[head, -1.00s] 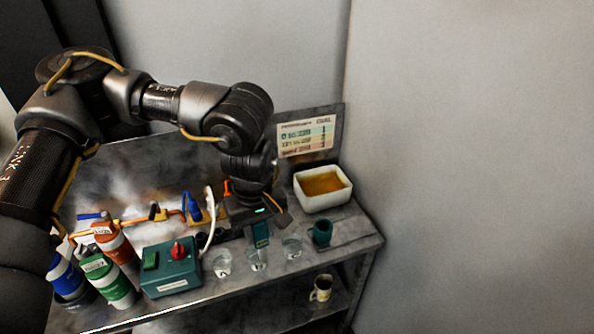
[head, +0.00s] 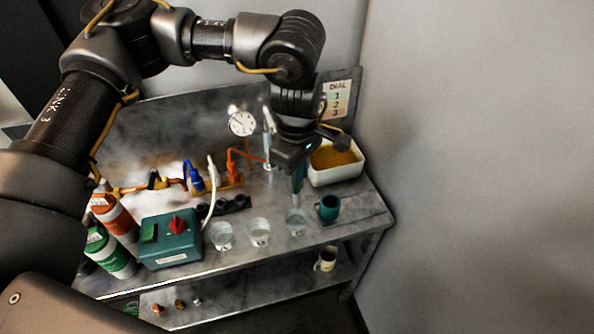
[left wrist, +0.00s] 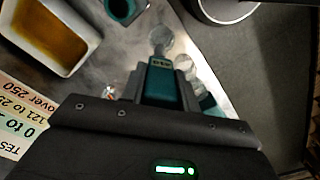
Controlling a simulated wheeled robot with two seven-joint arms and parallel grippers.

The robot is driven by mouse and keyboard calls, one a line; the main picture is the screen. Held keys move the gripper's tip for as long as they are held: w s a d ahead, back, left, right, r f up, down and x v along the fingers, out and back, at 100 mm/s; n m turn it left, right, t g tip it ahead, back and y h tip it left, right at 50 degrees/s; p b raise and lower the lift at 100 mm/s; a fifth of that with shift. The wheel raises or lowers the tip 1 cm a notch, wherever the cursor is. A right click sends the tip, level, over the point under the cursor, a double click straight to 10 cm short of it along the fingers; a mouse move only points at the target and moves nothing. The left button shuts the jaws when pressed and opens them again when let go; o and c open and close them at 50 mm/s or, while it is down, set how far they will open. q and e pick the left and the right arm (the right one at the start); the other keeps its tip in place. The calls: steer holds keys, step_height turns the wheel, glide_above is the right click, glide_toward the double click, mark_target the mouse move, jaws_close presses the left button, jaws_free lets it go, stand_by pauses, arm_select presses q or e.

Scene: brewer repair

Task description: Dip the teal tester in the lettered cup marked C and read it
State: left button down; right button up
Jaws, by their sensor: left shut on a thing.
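My left gripper (head: 297,160) is shut on the teal tester (head: 297,184), which points down over the right-hand clear cup (head: 296,224). In the left wrist view the tester (left wrist: 165,84) sits between the jaws, its thin tip lined up with a clear cup (left wrist: 160,40). I cannot tell whether the tip is inside the cup. A middle clear cup (head: 259,232) and a left clear cup (head: 221,236) stand beside it in a row. The letters on the cups are too small to read surely. My right gripper is not in view.
A teal box with a red knob (head: 176,225) and bottles (head: 112,252) stand left. A chart (head: 337,98) leans at the back.

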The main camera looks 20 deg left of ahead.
mark_target(297, 200)
arm_select(q)
steer(key=shift+s+f, duration=0.15)
steer(key=shift+f, duration=0.35)
steer(key=shift+s+f+b, duration=0.15)
steer(key=shift+f+b, duration=0.1)
steer(key=shift+b, duration=0.3)
step_height(297, 200, down, 2)
steer(key=shift+f+b, duration=0.15)
steer(key=shift+b, duration=0.65)
steer(key=shift+f, duration=0.35)
steer(key=shift+f+b, duration=0.65)
steer(key=shift+b, duration=0.1)
step_height(297, 200, down, 2)
steer(key=shift+f+b, duration=0.1)
steer(key=shift+b, duration=0.65)
steer(key=shift+f+b, duration=0.35)
steer(key=shift+f, duration=0.1)
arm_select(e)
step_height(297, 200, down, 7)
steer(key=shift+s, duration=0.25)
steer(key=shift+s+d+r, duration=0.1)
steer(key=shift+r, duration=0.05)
arm_select(q)
steer(key=shift+r, duration=0.15)
